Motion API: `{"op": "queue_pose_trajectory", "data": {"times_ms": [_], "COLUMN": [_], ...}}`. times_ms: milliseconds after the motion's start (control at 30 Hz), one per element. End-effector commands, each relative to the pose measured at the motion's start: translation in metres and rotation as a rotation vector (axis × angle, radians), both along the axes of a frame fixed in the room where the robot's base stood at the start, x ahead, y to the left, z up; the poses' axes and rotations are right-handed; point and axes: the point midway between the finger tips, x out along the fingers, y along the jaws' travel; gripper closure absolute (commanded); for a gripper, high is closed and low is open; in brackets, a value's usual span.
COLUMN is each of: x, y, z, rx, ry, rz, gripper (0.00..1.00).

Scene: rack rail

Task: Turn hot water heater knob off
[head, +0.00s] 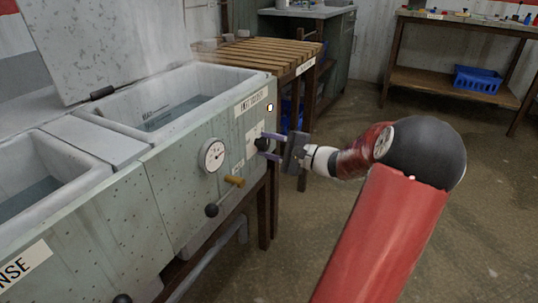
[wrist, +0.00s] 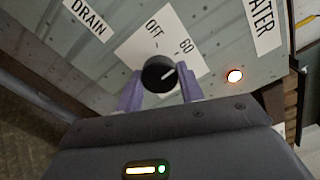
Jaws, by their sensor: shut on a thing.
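The black heater knob (wrist: 158,75) sits on a white plate marked OFF and 60. Its white pointer line slants up and right, toward the 60 side rather than OFF. My gripper (wrist: 160,82) has its two purple fingers on either side of the knob and is shut on it. In the head view the knob (head: 262,144) is on the tank's front panel, right of the gauge. My gripper (head: 270,146) reaches it from the right. A lit indicator lamp (wrist: 235,76) is right of the knob; the lamp also shows in the head view (head: 269,107).
A slatted wooden bench (head: 262,55) stands behind. The floor at right is open.

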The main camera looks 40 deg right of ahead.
Motion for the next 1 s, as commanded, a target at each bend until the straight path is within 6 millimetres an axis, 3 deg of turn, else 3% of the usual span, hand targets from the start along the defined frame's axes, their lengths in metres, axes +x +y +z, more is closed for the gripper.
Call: {"op": "queue_pose_trajectory", "data": {"times_ms": [267,1000], "x": [0.0006,0.0006], "y": [0.0001,0.0001], "z": [-0.0068,0.0025], "rx": [-0.247,-0.797], "ry": [-0.102,-0.331], "rz": [-0.001,-0.001], "gripper": [0.85,0.85]}}
